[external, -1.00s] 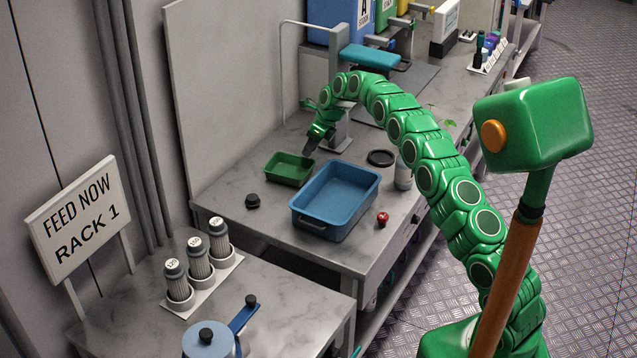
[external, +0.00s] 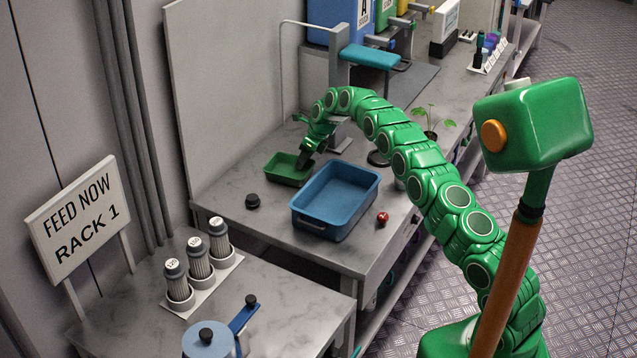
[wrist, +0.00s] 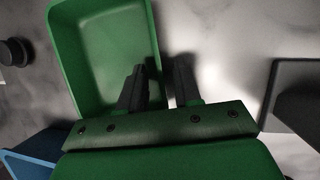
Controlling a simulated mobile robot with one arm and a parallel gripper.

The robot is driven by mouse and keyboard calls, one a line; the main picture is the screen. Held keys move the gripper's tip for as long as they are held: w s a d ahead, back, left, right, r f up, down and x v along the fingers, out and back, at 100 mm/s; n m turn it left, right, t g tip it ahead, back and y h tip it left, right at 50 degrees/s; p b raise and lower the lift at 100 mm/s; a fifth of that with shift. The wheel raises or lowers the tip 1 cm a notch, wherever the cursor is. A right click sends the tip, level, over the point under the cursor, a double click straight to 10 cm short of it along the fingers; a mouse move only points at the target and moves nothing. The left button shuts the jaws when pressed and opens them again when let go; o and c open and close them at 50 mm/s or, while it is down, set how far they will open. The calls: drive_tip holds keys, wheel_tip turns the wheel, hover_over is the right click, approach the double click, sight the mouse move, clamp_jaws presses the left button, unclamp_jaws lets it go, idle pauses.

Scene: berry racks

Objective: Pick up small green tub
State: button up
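The small green tub (external: 279,178) stands on the grey marble bench, left of the larger blue tray. In the wrist view the tub (wrist: 82,95) fills the upper left, with its inside empty. My gripper (external: 303,162) is at the tub's right side in the external view. In the wrist view my gripper (wrist: 160,70) is open, its two dark fingers apart. The tub's right wall lies between the fingers: one finger is over the tub's inside, the other outside it. I cannot tell whether either finger touches the wall.
The blue tray (external: 318,228) is close in front of the tub. A black knob-like object (external: 253,201) lies to the left, and a small red object (external: 382,218) to the right. A dark ring (external: 377,159) and a plant (external: 430,122) are behind.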

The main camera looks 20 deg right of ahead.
drive_tip(key=shift+c, duration=0.5)
clamp_jaws()
drive_tip(key=shift+r, duration=1.55)
drive_tip(key=shift+s+d+r, duration=0.25)
drive_tip(key=shift+s+r, duration=0.35)
drive_tip(key=shift+r, duration=0.3)
drive_tip(key=s+d+r, duration=0.4)
drive_tip(key=s+r, duration=0.4)
drive_tip(key=s, duration=0.4)
